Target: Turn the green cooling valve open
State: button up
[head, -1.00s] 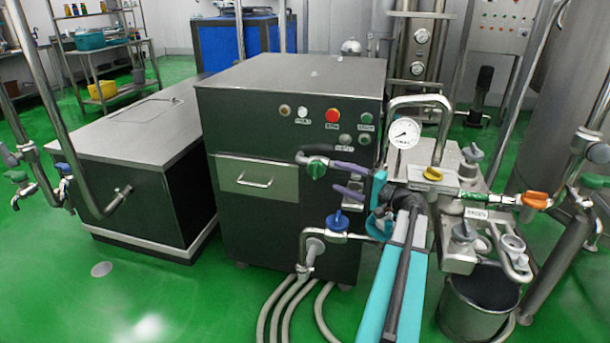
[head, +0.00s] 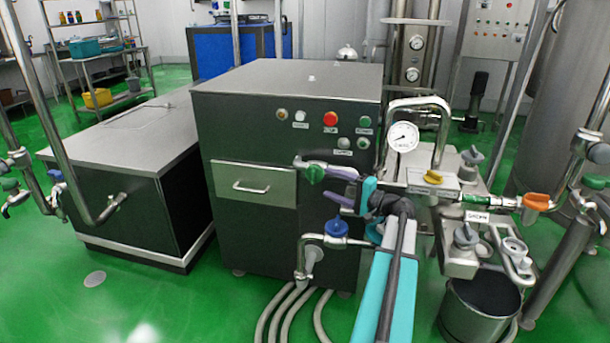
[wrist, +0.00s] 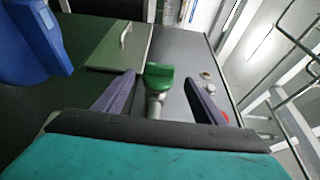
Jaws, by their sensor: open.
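The green valve handle (head: 314,173) sits on a short metal pipe in front of the dark cabinet. In the wrist view the green handle (wrist: 158,76) shows between the two purple fingers, near their tips, with its metal stem below. My gripper (head: 327,182) is open and points left toward the handle in the head view. Its fingers also show spread apart in the wrist view (wrist: 159,82). They are not closed on the handle. I cannot tell whether either finger touches it.
A blue valve (head: 337,226) on a bent pipe is just below my gripper; a large blue shape (wrist: 30,42) fills the wrist view's upper left. A pressure gauge (head: 402,137) and yellow valve (head: 433,177) stand to the right. The dark cabinet (head: 285,130) is close behind.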

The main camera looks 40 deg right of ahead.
aim_at(314, 175)
jog(key=w+a, duration=0.2)
jog(key=w, duration=0.9)
jog(key=shift+w, duration=0.4)
jog(key=c, duration=1)
